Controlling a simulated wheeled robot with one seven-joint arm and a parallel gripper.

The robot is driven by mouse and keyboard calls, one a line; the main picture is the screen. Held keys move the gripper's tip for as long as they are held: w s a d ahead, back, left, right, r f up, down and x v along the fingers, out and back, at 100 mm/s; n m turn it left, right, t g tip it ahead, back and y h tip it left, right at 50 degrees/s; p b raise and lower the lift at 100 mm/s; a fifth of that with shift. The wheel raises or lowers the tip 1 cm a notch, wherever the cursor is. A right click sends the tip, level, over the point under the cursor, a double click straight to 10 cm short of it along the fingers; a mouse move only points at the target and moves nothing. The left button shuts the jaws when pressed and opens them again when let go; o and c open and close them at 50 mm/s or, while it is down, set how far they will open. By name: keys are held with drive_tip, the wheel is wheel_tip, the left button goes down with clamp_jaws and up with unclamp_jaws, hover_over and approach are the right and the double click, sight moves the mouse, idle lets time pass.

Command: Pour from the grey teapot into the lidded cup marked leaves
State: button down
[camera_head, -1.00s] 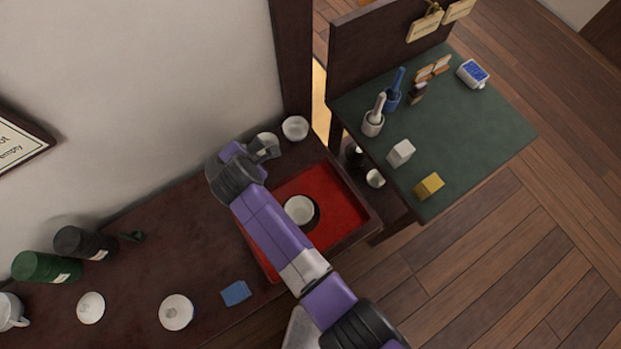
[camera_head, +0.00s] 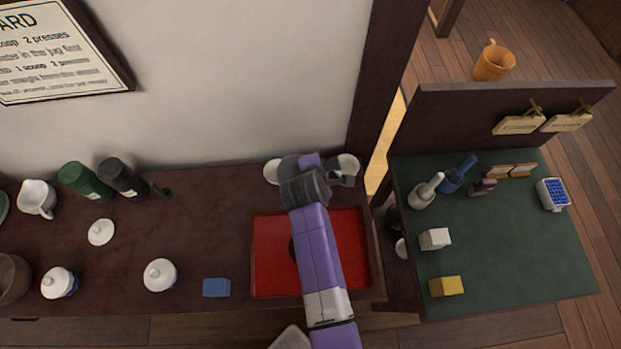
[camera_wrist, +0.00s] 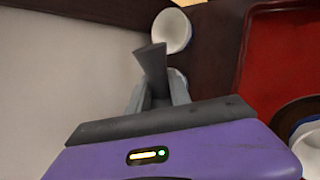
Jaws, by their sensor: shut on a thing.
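My gripper (camera_head: 343,178) is at the back edge of the dark counter, above the red tray's far side. It also shows in the wrist view (camera_wrist: 155,95), shut on a dark grey piece, which looks like part of the grey teapot (camera_wrist: 152,65). The teapot's body and spout are not clear, so I cannot tell its tilt. Two white lidded cups with blue sides, one left (camera_head: 58,282) and one in the middle (camera_head: 160,275), stand on the counter. I cannot read leaf marks on either. A white round vessel (camera_wrist: 305,150) on the tray is hidden by my arm in the head view.
White round vessels stand left (camera_head: 272,172) and right (camera_head: 348,165) of my gripper. The red tray (camera_head: 270,270) has a raised rim. A blue block (camera_head: 216,287), a white lid (camera_head: 101,232), canisters (camera_head: 122,178) and a jug (camera_head: 37,198) share the counter. A green table (camera_head: 520,260) is at right.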

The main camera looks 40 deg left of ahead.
drive_tip(key=s+d+m+t+y+b, duration=0.1)
drive_tip(key=s+d+t+y+b, duration=0.2)
drive_tip(key=d+y+b, duration=0.1)
drive_tip(key=shift+s+d+r+t, duration=0.25)
drive_tip(key=shift+d+r+t, duration=0.05)
drive_tip(key=shift+d+r, duration=0.2)
idle(0.8)
drive_tip(key=shift+s+d+r+b, duration=0.15)
drive_tip(key=shift+d+r+b, duration=0.15)
drive_tip(key=shift+b, duration=0.35)
drive_tip(key=shift+s+r+y+b, duration=0.1)
drive_tip(key=shift+r+y+b, duration=0.3)
drive_tip(key=shift+y+b, duration=0.1)
idle(0.3)
drive_tip(key=shift+s+a+r+t+b, duration=0.1)
drive_tip(key=shift+a+r+t+b, duration=0.05)
drive_tip(key=shift+r+t+b, duration=0.35)
idle(0.5)
drive_tip(key=shift+r+y+b, duration=0.1)
drive_tip(key=shift+y+b, duration=0.2)
drive_tip(key=shift+b, duration=1.15)
